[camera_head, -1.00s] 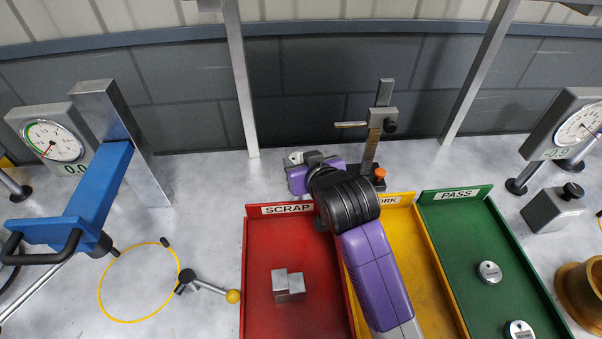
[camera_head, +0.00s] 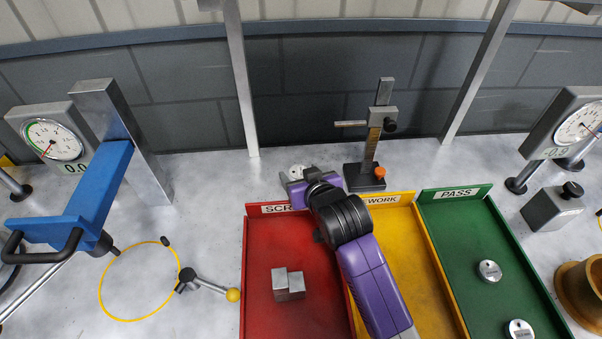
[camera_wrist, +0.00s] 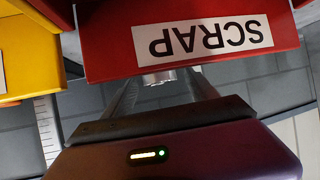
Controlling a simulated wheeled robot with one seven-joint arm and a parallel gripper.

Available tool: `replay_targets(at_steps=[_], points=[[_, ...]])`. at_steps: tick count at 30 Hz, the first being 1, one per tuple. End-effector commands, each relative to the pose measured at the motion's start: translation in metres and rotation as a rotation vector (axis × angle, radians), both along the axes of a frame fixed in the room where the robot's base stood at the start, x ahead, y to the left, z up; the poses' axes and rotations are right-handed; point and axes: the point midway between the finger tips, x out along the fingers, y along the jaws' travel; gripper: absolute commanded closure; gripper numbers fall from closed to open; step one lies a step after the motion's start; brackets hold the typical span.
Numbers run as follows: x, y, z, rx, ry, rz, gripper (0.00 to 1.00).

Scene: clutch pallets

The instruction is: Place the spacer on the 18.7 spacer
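My gripper (camera_head: 294,178) is behind the SCRAP tray's back wall. It appears shut on a small silver spacer (camera_wrist: 160,76), which shows between the two fingers in the wrist view; the SCRAP wall hides part of the spacer and the fingertips. In the head view the spacer (camera_head: 296,171) is a small pale shape at the gripper's end. Two round silver spacers lie apart in the green PASS tray: one farther back (camera_head: 489,271) and one nearer (camera_head: 520,330). Their labels are too small to read, so I cannot tell which is the 18.7 spacer.
The red SCRAP tray (camera_head: 262,240) holds grey metal blocks (camera_head: 288,284). The yellow WORK tray (camera_head: 405,235) is partly under my arm. The green PASS tray (camera_head: 450,225) is right. A height gauge (camera_head: 372,150) stands behind WORK. Dial gauges stand left (camera_head: 52,140) and right (camera_head: 578,125).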

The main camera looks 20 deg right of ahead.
Motion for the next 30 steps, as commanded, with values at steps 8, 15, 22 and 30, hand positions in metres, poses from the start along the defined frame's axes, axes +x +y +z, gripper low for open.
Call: replay_targets(at_steps=[8,15,22,30], points=[[0.0,0.0,0.001,0.0,0.0,0.0,0.33],[-0.019,0.001,0.012,-0.001,-0.001,0.0,0.33],[-0.06,0.005,0.035,0.0,-0.002,0.0,0.33],[-0.096,0.007,0.056,0.0,-0.002,0.0,0.33]])
